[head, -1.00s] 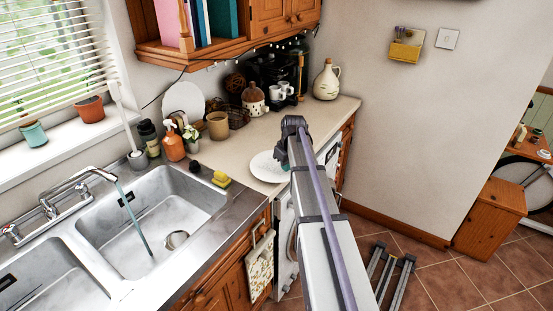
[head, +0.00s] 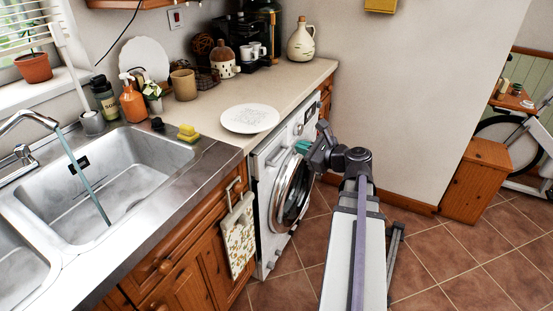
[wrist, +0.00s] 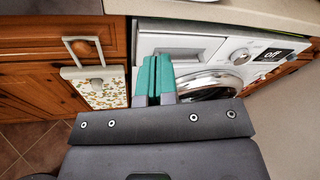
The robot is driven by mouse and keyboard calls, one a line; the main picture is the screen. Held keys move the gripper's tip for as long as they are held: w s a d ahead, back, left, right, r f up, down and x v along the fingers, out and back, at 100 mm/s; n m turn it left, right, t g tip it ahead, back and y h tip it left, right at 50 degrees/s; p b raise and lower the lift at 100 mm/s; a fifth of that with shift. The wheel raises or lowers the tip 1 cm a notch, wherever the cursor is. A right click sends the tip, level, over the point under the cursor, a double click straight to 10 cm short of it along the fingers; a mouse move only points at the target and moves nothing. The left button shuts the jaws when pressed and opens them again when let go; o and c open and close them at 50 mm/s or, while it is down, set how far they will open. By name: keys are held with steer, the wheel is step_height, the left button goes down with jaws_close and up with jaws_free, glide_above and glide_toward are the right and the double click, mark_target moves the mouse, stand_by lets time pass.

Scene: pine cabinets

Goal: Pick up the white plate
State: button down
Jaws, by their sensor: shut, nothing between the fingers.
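The white plate (head: 250,118) lies flat on the beige worktop, near its front edge above the washing machine. Faint grey marks show on its face. My gripper (head: 302,146) is in front of the washing machine, below worktop height and to the right of the plate, apart from it. In the wrist view its teal fingers (wrist: 154,76) are together with nothing between them, pointing toward the machine's front. The plate does not show in the wrist view.
The washing machine (head: 288,195) stands under the worktop (head: 205,115). A towel (head: 238,235) hangs on the cabinet door. A yellow sponge (head: 188,133) and the sink (head: 120,180) are left of the plate. A jug (head: 301,42) stands at the back. Tiled floor is open at right.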

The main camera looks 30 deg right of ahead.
steer(key=s+d+m+t+h, duration=0.1)
steer(key=s+m+t, duration=0.15)
steer(key=m, duration=0.25)
glide_toward(271, 128)
steer(key=w, duration=0.5)
steer(key=w+a, duration=0.1)
steer(key=w, duration=0.1)
steer(key=shift+w+a, duration=0.15)
steer(key=shift+w, duration=0.05)
steer(key=shift+w+a, duration=0.2)
steer(key=shift+w, duration=1)
steer(key=shift+s, duration=0.2)
